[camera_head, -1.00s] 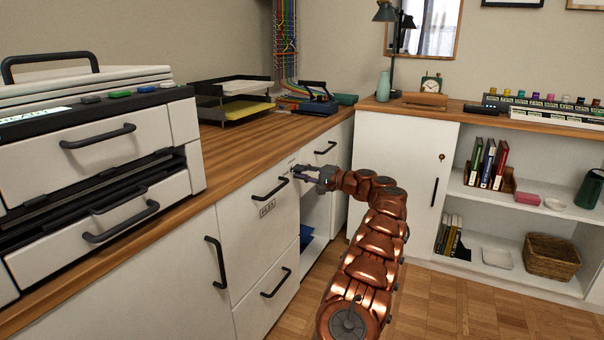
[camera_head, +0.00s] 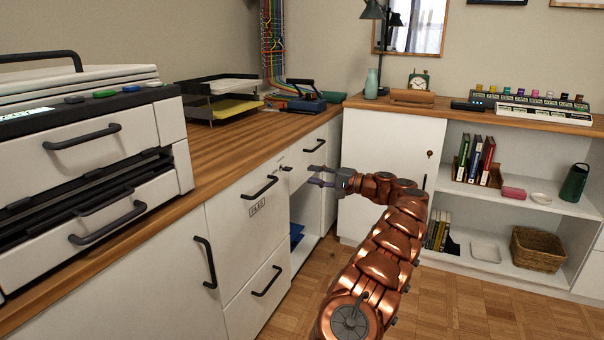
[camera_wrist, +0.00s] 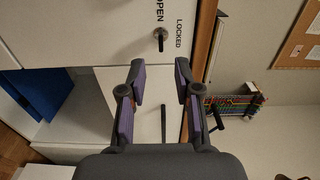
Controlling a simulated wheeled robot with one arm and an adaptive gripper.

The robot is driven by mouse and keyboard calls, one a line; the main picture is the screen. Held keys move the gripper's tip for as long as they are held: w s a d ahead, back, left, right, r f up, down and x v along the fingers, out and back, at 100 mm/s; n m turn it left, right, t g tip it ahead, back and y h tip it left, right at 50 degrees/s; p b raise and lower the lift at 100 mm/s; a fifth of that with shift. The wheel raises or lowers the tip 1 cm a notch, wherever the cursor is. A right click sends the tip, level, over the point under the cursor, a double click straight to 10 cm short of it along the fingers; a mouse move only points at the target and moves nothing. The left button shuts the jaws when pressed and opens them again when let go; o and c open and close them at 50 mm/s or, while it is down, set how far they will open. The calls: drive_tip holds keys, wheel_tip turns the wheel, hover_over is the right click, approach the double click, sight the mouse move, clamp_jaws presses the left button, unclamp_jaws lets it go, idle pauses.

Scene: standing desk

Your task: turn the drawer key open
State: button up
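The key (camera_head: 286,168) sits in the lock at the top of the white drawer front (camera_head: 240,225) marked FILES. In the wrist view the small dark key (camera_wrist: 160,38) shows just past my fingertips. It looks elongated up and down the picture, in line with the word OPEN above it; LOCKED is to its right. My gripper (camera_head: 320,177) is open and empty, apart from the key and to its right in the head view. In the wrist view its two purple-padded fingers (camera_wrist: 160,75) stand apart with a gap between them. The drawer looks shut.
The drawer's black handle (camera_head: 259,188) is below and left of the key. An open white compartment (camera_head: 303,205) with a blue item is right of the drawer. The wooden worktop (camera_head: 240,145) runs above. Shelves (camera_head: 510,195) stand at the right; the floor between is clear.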

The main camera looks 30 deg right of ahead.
drive_tip(key=shift+v, duration=1.55)
